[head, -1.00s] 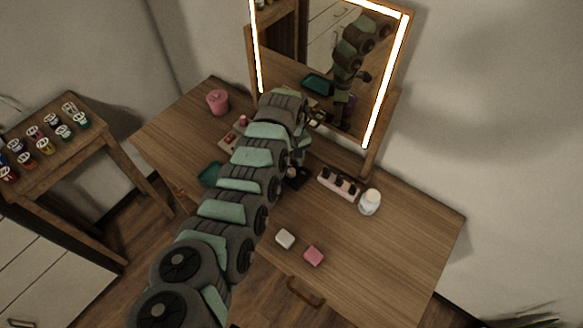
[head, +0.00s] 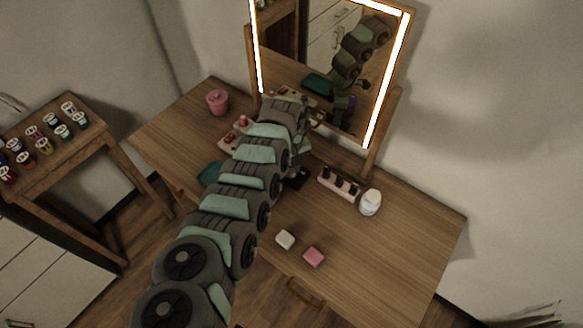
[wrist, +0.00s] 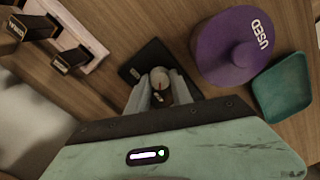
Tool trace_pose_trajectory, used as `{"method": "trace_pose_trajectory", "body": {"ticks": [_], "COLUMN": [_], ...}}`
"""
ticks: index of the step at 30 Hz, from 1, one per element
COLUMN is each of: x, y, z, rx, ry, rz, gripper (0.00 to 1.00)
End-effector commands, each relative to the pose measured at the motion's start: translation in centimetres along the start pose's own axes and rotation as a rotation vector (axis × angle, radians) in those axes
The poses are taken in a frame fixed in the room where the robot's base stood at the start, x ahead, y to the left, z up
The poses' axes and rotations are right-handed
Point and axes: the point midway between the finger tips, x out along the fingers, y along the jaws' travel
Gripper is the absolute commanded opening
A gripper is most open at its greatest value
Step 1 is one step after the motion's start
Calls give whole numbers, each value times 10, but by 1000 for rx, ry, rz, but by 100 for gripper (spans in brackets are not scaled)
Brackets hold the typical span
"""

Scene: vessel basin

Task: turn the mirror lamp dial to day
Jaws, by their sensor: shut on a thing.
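The mirror lamp dial shows in the wrist view as a small round knob (wrist: 159,84) on a black square base (wrist: 150,60). My gripper (wrist: 160,92) is shut on the knob, with a finger on each side. Small marks on the base are too small to read. In the head view the black base (head: 297,181) lies on the vanity table, and my arm hides most of the gripper there. The mirror (head: 335,75) stands at the back with its lit frame (head: 386,82) glowing.
A purple pot marked USED (wrist: 235,45) and a teal tray (wrist: 284,88) are right of the dial in the wrist view. A pink bottle rack (head: 350,190), white jar (head: 370,202), white block (head: 285,240) and pink block (head: 313,256) are on the table. Its front right is clear.

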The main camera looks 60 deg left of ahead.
Motion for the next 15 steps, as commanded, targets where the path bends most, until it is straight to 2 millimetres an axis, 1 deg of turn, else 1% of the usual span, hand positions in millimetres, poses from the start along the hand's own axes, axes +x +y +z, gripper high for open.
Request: {"method": "trace_pose_trajectory", "body": {"ticks": [1, 7, 15], "x": [0, 0, -1], "y": [0, 0, 0], "z": [0, 0, 0], "rx": [0, 0, 2], "ry": [0, 0, 0], "rz": [0, 0, 0], "gripper": [16, 0, 0]}}
